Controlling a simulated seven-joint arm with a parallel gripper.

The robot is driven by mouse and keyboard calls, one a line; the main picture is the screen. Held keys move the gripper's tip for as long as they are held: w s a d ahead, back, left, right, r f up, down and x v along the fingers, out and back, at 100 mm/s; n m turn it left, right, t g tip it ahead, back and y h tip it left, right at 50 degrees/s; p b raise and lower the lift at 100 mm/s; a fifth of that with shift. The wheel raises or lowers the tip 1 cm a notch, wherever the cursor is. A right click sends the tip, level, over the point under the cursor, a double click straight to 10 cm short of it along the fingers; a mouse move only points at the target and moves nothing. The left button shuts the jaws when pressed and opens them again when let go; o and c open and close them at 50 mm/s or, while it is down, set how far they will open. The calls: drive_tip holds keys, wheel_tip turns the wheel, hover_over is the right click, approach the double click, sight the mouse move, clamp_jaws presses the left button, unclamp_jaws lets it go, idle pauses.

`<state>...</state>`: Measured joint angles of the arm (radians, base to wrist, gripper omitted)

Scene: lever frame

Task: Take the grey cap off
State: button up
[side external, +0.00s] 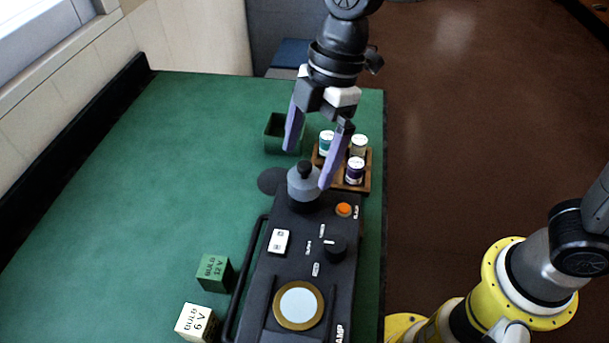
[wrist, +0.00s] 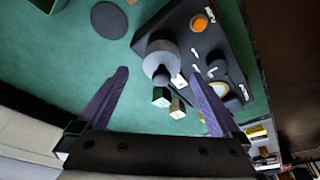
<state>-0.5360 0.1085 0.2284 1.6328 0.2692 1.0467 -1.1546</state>
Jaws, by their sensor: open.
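The grey cap (side external: 303,185) with a dark knob on top sits on the near-black lamp box (side external: 262,290), at its far end. In the wrist view the grey cap (wrist: 160,52) shows ahead of my fingers, a little left of centre between them. My gripper (side external: 308,165) is open and empty, its two purple fingers pointing down. In the side view the right fingertip overlaps the cap's right edge and the left fingertip is above and left of it. I cannot tell whether a finger touches it. The wrist view shows my gripper (wrist: 160,95) wide open.
The box carries an orange button (side external: 344,210), a black dial (side external: 334,248), a white switch (side external: 279,241) and a round lens (side external: 298,305). A wooden rack (side external: 364,184) with small jars stands close behind. A green bin (side external: 276,138), a dark disc (side external: 271,181) and two bulb boxes (side external: 214,272) are nearby. The left table is clear.

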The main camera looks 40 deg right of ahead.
sight(309, 161)
drive_tip(key=shift+d+x, duration=0.1)
drive_tip(key=shift+x, duration=0.8)
drive_tip(key=shift+d+x, duration=0.15)
drive_tip(key=shift+x, duration=0.75)
drive_tip(key=shift+s, duration=0.15)
drive_tip(key=c, duration=1.4)
drive_tip(key=shift+r, duration=0.15)
